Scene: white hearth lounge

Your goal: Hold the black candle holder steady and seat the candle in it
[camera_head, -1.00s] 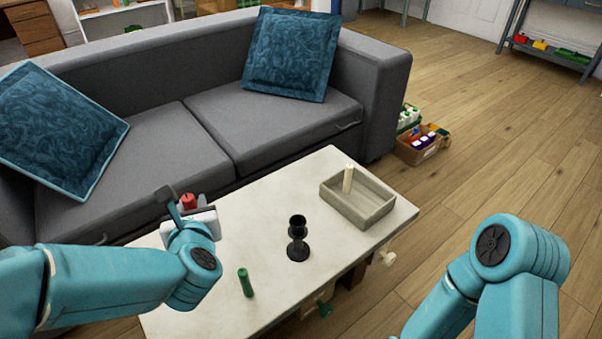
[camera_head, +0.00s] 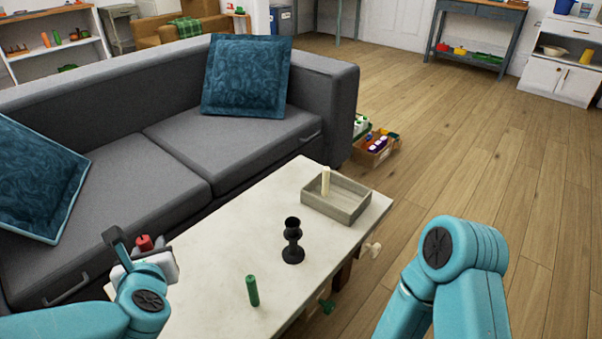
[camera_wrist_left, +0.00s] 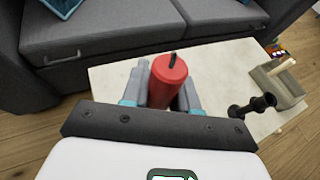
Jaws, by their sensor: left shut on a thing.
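The black candle holder (camera_head: 292,240) stands upright on the pale table (camera_head: 215,265), with nothing seen in its cup. My left gripper (camera_head: 143,248) is shut on a red candle (camera_head: 145,242). In the left wrist view the red candle (camera_wrist_left: 168,82) sits between the two grey fingers, its dark wick showing. The gripper is left of the holder and apart from it. The holder (camera_wrist_left: 252,105) also shows at the right of the left wrist view. My right arm shows at the right of the head view, but its gripper is out of view.
A green candle (camera_head: 252,291) stands on the table, nearer than the holder. A grey tray (camera_head: 350,211) with a cream candle (camera_head: 325,181) is at the table's far right. A grey sofa (camera_head: 235,155) runs along the far side. Bare tabletop surrounds the holder.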

